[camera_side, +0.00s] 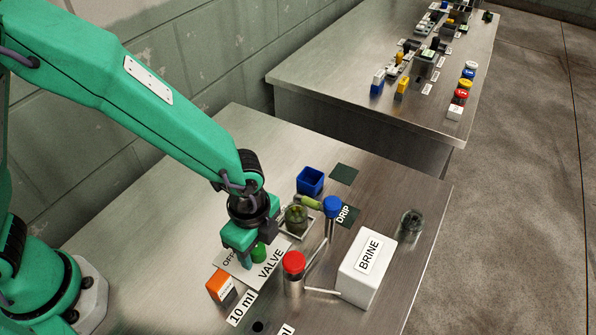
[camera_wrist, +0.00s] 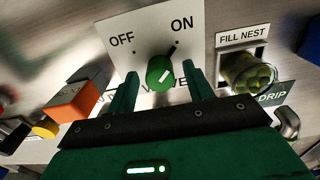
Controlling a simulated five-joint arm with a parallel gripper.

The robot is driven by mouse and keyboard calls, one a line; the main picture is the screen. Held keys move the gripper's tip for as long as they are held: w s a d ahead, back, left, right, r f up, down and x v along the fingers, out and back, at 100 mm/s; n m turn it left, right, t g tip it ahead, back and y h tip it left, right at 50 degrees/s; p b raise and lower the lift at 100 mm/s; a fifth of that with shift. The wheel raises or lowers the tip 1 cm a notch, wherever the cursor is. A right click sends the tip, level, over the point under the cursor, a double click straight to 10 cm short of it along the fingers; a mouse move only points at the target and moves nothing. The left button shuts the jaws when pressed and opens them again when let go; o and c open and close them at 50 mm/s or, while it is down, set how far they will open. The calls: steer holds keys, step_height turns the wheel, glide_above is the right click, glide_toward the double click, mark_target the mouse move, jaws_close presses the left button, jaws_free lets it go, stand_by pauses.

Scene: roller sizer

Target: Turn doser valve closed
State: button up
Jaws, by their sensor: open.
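The mark slants toward the upper right, on the ON side. In the side view the knob (camera_side: 259,252) shows beside my gripper (camera_side: 247,243), low over the plate (camera_side: 268,278). In the wrist view my gripper (camera_wrist: 160,70) is open, with one green finger on each side of the knob. A gap shows between each finger and the knob. Part of the VALVE lettering is hidden behind my gripper.
An orange block (camera_side: 221,285) stands left of the plate. A red-capped post (camera_side: 293,272), a white BRINE box (camera_side: 368,268) and a blue-capped DRIP post (camera_side: 332,207) stand to the right. A jar with green contents (camera_side: 296,219) sits in the FILL NEST (camera_wrist: 240,47).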

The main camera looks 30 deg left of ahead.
steer(key=shift+f, duration=0.3)
steer(key=c, duration=1)
